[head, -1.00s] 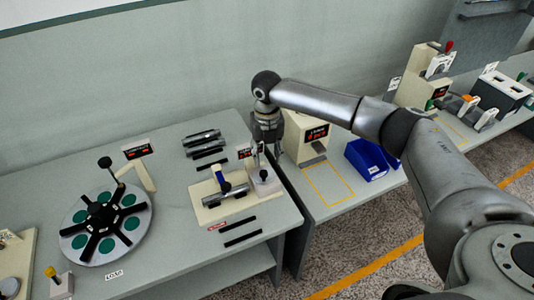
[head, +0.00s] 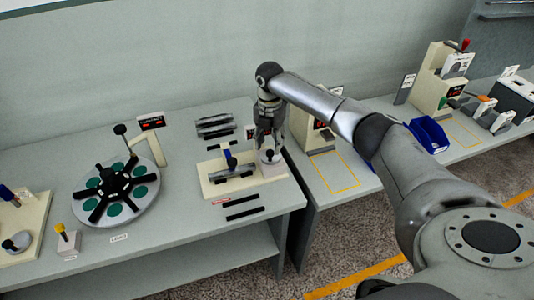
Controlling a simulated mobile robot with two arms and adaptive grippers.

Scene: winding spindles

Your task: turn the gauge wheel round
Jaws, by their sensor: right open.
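A cream fixture plate (head: 212,189) lies near the right end of the left bench. It bears a grey cylinder (head: 232,173) with a blue part above it. At its right end is a pale block (head: 273,171) with a small dark round knob on top, which looks like the gauge wheel (head: 268,155). My right gripper (head: 268,146) points down over this block, open, with its fingertips close around the knob. I cannot tell whether they touch it. A small dark display, partly hidden, stands just behind. My left gripper is not in view.
A round turntable (head: 148,198) with green discs and a display post stands to the left. Dark bars (head: 245,212) lie in front of the fixture and grey rods (head: 215,127) behind it. A blue bin (head: 428,134) is on the right bench, beyond a gap.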

